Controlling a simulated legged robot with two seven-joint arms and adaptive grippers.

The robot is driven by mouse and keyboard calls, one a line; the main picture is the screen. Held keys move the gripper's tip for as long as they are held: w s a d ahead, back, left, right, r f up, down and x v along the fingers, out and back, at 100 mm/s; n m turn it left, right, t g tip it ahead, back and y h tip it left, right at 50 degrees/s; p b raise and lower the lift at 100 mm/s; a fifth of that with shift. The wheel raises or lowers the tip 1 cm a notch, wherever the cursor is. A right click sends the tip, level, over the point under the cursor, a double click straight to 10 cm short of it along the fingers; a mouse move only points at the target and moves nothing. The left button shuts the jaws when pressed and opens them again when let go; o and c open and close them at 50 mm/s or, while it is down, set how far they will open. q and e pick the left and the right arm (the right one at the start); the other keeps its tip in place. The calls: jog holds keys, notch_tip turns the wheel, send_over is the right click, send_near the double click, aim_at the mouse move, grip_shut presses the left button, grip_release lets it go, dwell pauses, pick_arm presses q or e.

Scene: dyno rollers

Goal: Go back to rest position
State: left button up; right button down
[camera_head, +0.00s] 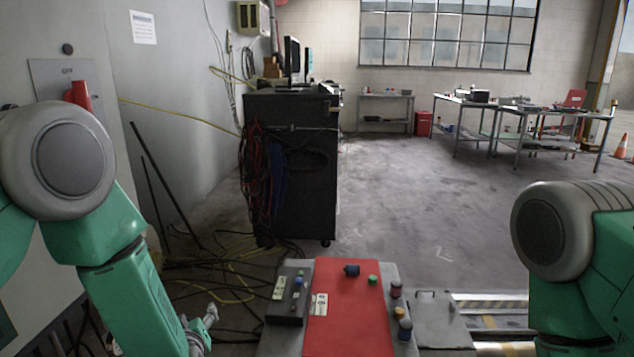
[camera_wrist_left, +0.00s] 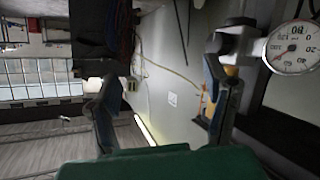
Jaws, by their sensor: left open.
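My left arm, green with grey joints, comes in from the left in the head view and hangs down in front of a grey cabinet. My left gripper (camera_head: 205,322) shows small at its lower end, left of the control panel. In the left wrist view the two dark fingers of my left gripper (camera_wrist_left: 160,82) stand wide apart with nothing between them. My right arm shows at the right edge of the head view; its gripper is out of the picture.
A console with a red panel (camera_head: 347,315) and several knobs stands front centre. A lever switch (camera_head: 80,95) is on the grey cabinet at left. A black cart (camera_head: 305,185) stands behind. A dial gauge (camera_wrist_left: 293,48) shows near the left gripper. Open floor (camera_head: 430,200) lies beyond.

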pick_arm(q)
jog(key=s+f+m+g+h, duration=0.2)
jog(key=s+f+m+g, duration=0.15)
jog(key=s+f, duration=0.65)
jog(key=s+a+f+m+g+h, duration=0.1)
jog(key=s+f+m+g, duration=0.1)
jog(key=s, duration=1.2)
jog(key=s+a+f+m+g+h, duration=0.1)
jog(key=s+f+g, duration=0.3)
jog(key=s, duration=0.9)
jog(key=m+g, duration=0.1)
jog(key=g, duration=0.1)
jog(key=shift+s+g, duration=0.35)
jog(key=shift+w, duration=0.15)
